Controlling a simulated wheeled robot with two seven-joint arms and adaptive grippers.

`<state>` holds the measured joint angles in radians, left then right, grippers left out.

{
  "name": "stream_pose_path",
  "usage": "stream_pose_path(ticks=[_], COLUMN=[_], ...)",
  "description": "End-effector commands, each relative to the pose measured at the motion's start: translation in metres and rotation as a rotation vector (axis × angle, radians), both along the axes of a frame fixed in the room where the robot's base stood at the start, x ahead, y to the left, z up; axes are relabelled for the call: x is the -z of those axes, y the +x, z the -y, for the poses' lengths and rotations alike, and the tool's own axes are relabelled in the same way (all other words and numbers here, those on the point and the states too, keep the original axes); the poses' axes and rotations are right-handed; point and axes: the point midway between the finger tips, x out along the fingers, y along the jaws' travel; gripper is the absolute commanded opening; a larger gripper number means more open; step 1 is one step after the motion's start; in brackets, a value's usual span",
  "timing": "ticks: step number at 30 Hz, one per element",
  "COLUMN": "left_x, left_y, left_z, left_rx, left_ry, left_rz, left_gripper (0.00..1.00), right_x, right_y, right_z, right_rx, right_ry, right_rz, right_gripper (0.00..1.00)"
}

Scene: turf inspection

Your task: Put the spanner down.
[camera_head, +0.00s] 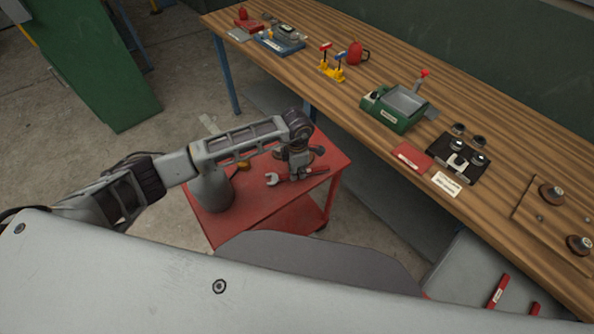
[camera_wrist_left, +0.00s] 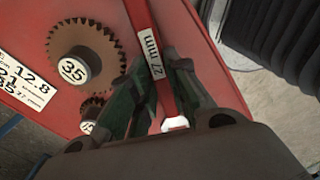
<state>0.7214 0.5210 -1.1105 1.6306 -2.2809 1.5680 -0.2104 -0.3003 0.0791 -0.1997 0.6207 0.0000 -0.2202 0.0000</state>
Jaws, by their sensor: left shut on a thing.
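The spanner (camera_head: 273,179) has a pale open jaw and a red handle. It is over the red cart top (camera_head: 283,218) in the head view. My left gripper (camera_head: 296,173) is above the cart, shut on the spanner's handle. In the left wrist view the two green-padded fingers (camera_wrist_left: 160,103) stand either side of the red handle (camera_wrist_left: 139,16), which bears a white label with "mm" on it. I cannot tell whether the spanner touches the cart top. My right gripper is not in view.
Toothed gears (camera_wrist_left: 88,48) and a white number card (camera_wrist_left: 22,80) lie on the red surface near the gripper. The cart's front part looks bare.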

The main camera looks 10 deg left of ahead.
Motion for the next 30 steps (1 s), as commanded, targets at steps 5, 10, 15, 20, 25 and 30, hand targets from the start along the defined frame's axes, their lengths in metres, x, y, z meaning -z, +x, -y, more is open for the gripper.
stream_pose_path(ticks=[5, 10, 15, 20, 25, 30], left_x=[0.0068, 0.0067, 0.0093, 0.0097, 0.0095, 0.0095], left_y=[0.0001, 0.0002, 0.0002, -0.0002, -0.0001, -0.0001], left_z=[-0.0002, -0.0002, -0.0002, -0.0004, -0.0004, -0.0004], left_rx=[0.001, 0.001, 0.001, 0.001, 0.001, 0.0], left_ry=[0.0, 0.0, 0.0, 0.001, 0.001, 0.001], left_rz=[0.001, 0.001, 0.001, 0.001, 0.001, 0.001], left_gripper=[0.0, 0.0, 0.0, 0.32, 0.39, 0.39], right_x=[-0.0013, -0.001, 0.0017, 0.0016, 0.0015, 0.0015], right_y=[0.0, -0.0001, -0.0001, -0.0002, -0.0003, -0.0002], right_z=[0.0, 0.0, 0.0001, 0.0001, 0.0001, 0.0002], right_rx=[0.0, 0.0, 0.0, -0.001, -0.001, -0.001], right_ry=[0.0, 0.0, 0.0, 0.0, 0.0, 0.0], right_rz=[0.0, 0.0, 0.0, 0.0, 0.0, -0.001], right_gripper=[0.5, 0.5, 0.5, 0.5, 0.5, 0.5])
